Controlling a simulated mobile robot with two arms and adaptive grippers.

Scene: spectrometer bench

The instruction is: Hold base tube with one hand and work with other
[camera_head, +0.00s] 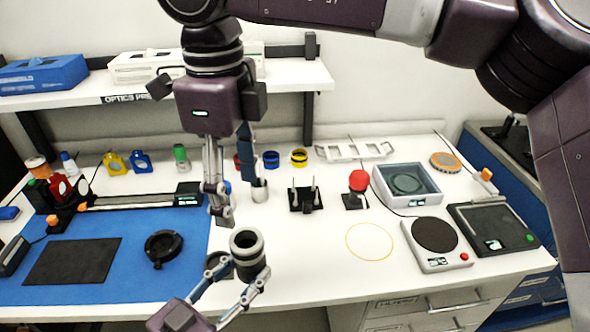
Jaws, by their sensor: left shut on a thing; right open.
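The base tube (247,253), a short grey and dark tube with a wide ring at its open top, stands upright between the fingers of my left gripper (238,279) at the front of the bench. My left gripper is shut on it from the near side. My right gripper (232,203) hangs pointing down above and slightly behind the tube. The tube's lower part is partly hidden by the fingers.
A black ring holder (163,247) and a dark square pad (72,262) lie on the blue mat (125,292). Behind stand a small cup (259,190), a black pronged stand (305,199) and a red-knobbed device (357,183). White bench around the yellow circle (370,241) is clear.

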